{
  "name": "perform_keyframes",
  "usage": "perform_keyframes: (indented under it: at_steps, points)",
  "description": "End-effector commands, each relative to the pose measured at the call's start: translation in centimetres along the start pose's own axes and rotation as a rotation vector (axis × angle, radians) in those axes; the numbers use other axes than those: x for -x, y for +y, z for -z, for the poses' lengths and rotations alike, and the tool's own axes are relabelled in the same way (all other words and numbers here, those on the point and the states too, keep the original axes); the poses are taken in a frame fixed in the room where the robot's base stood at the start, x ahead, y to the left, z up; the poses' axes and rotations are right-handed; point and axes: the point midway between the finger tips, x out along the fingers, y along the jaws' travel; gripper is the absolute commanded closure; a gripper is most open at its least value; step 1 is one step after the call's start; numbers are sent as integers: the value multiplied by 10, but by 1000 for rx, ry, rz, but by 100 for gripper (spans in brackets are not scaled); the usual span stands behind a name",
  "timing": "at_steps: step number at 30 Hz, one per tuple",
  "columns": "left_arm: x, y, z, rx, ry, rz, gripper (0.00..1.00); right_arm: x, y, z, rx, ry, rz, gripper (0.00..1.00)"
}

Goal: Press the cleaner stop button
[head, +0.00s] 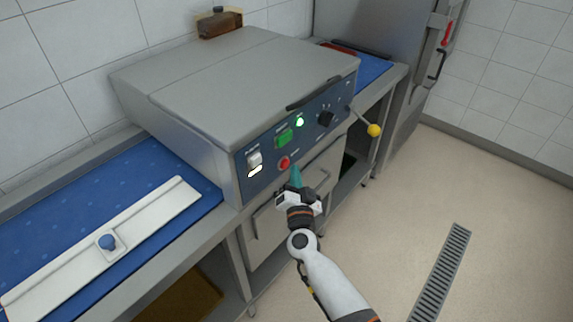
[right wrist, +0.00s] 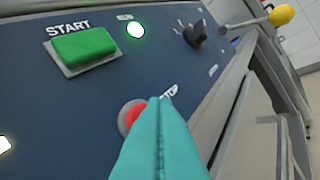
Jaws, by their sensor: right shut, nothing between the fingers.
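The red stop button (head: 284,163) sits on the dark blue front panel (head: 262,178) of the grey machine, below the green start button (head: 284,138). In the right wrist view the red button (right wrist: 132,113) in its grey ring is partly hidden behind my teal fingertips. The green START button (right wrist: 84,46) is at upper left there. My right gripper (head: 295,176) is shut and empty, just right of and below the red button in the head view. In the right wrist view its fingertips (right wrist: 160,104) overlap the button's right side; I cannot tell whether they touch it. My left gripper is not in view.
A green lamp (head: 299,121) is lit, and a black knob (head: 326,119) is to its right. A lever with a yellow ball (head: 374,130) sticks out at the panel's right. A blue belt with a white board (head: 150,218) lies at left. Floor at right is clear.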

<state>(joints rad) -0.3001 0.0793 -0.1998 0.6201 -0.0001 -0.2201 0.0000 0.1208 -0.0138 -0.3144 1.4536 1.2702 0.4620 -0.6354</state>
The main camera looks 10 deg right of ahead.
Motion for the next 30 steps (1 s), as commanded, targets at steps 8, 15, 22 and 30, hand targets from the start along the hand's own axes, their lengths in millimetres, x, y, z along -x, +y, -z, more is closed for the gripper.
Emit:
perform_keyframes:
  at_steps: [8,15,22,30]
  points:
    - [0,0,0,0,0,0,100,0,0,0,0,0,0,100]
    - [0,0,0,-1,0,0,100,0,0,0,0,0,0,100]
    - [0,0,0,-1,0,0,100,-1,1,1,0,0,0,100]
    - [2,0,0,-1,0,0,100,-6,4,4,0,0,0,100]
